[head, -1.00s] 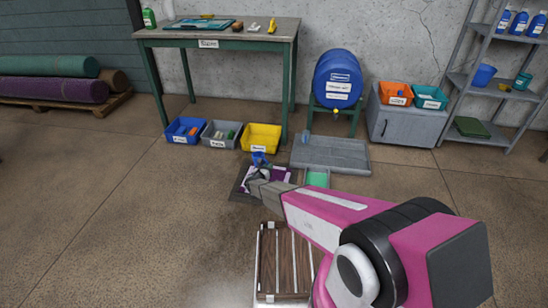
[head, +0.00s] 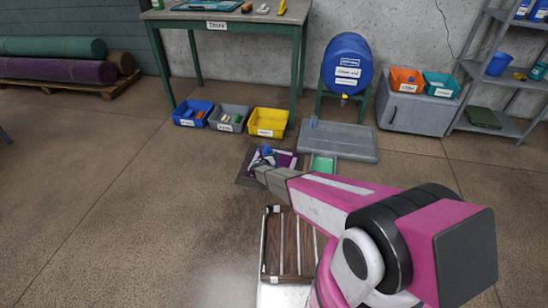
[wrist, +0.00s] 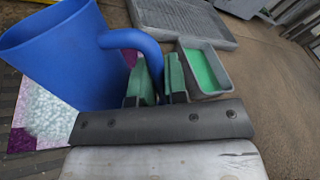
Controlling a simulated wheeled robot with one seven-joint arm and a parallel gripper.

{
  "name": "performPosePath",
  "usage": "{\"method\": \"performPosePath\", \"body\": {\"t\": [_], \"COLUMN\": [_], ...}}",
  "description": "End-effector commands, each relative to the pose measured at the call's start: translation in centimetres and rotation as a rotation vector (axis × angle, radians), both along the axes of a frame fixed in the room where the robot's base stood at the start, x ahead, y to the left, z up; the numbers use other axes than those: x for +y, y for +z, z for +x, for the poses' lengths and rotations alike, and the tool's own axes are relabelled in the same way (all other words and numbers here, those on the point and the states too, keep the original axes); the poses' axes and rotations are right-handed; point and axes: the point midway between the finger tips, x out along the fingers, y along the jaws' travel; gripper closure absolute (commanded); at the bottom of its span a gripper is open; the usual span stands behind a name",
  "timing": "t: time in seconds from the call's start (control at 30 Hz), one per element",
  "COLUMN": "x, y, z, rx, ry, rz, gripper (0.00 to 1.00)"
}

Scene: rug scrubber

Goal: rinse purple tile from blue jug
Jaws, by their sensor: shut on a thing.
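The blue jug (wrist: 65,60) fills the left of the wrist view, its mouth toward the upper left; I cannot tell how far it tilts. My gripper (wrist: 158,80) is shut on the jug's handle. In the head view my gripper (head: 262,172) and the small visible part of the jug (head: 266,150) are over the near side of the purple tile (head: 286,160). The tile has purple and pale patches and lies on a dark mat. In the wrist view, white foam covers part of the tile (wrist: 22,112). The jug and my gripper hide much of the tile.
A grey tray with green contents (head: 323,164) sits right of the tile, with a larger grey tray (head: 345,148) behind. A slatted wooden rack (head: 285,245) is in front. Blue, grey and yellow bins (head: 267,122) stand behind. A blue barrel (head: 347,62) stands by the wall.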

Motion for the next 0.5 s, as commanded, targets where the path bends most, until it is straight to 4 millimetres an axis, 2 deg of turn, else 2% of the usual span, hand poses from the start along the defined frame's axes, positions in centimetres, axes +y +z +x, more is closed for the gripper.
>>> {"method": "performPosePath", "body": {"t": [0.27,0.5], "x": [0.00,0.15], "y": [0.09,0.37], "z": [0.00,0.09], "rx": [0.003,0.080], "ry": [-0.001,0.000], "rz": [-0.005,-0.097], "gripper": [1.00,1.00]}}
